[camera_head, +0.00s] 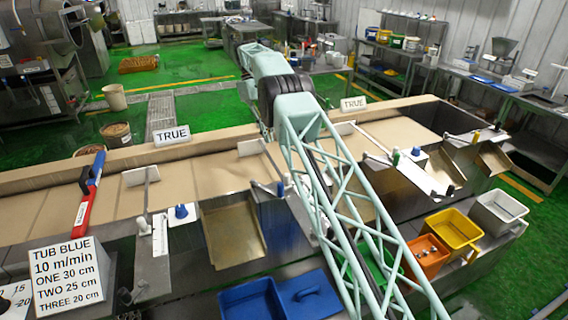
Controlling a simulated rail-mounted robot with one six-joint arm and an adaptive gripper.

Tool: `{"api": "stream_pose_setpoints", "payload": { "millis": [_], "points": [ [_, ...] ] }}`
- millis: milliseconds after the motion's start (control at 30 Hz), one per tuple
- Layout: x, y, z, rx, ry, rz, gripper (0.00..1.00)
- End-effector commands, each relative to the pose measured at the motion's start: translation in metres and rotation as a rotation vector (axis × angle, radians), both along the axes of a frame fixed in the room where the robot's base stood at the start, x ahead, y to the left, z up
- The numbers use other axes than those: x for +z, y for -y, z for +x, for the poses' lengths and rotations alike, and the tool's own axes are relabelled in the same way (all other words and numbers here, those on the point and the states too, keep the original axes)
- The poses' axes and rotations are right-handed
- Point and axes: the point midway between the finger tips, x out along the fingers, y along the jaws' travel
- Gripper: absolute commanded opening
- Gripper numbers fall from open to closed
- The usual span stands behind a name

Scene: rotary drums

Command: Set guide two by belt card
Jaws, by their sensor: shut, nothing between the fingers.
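The white card (66,276) at the lower left reads TUB BLUE, 10 m/min, ONE 30 cm, TWO 25 cm, THREE 20 cm. Along the tan belt (108,202) stand pale guide plates on rods: one at the left (140,176), a middle one (250,147) and one further right (342,128). The plates carry no number that I can read. A white scale strip (160,236) lies beside the left guide's rod; a blue knob (182,212) is next to it. My lattice arm crosses in front of the belt and hides part of it. My gripper does not show.
Two signs (171,135) (354,103) read TRUE. Metal chutes (233,236) line the front edge. Blue (250,302), green, orange (427,254), yellow (454,229) and pale (499,209) bins stand below. A red and blue bar (89,194) stands at the left.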

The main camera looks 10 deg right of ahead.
Motion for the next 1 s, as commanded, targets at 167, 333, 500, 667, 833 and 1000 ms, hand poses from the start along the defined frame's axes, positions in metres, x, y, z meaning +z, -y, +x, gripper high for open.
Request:
{"api": "stream_pose_setpoints", "payload": {
  "millis": [167, 333, 500, 667, 833, 1000],
  "points": [
    [-0.011, -0.002, 0.002, 0.007, -0.012, -0.002, 0.00],
    [-0.015, -0.002, 0.002, 0.009, -0.016, -0.002, 0.00],
    [-0.016, -0.002, 0.002, 0.009, -0.016, -0.002, 0.00],
    [-0.016, -0.002, 0.002, 0.009, -0.016, -0.002, 0.00],
    [-0.017, -0.002, 0.001, 0.009, -0.016, -0.002, 0.00],
    [-0.020, -0.001, 0.000, 0.009, -0.017, -0.003, 0.00]
  ]
}}
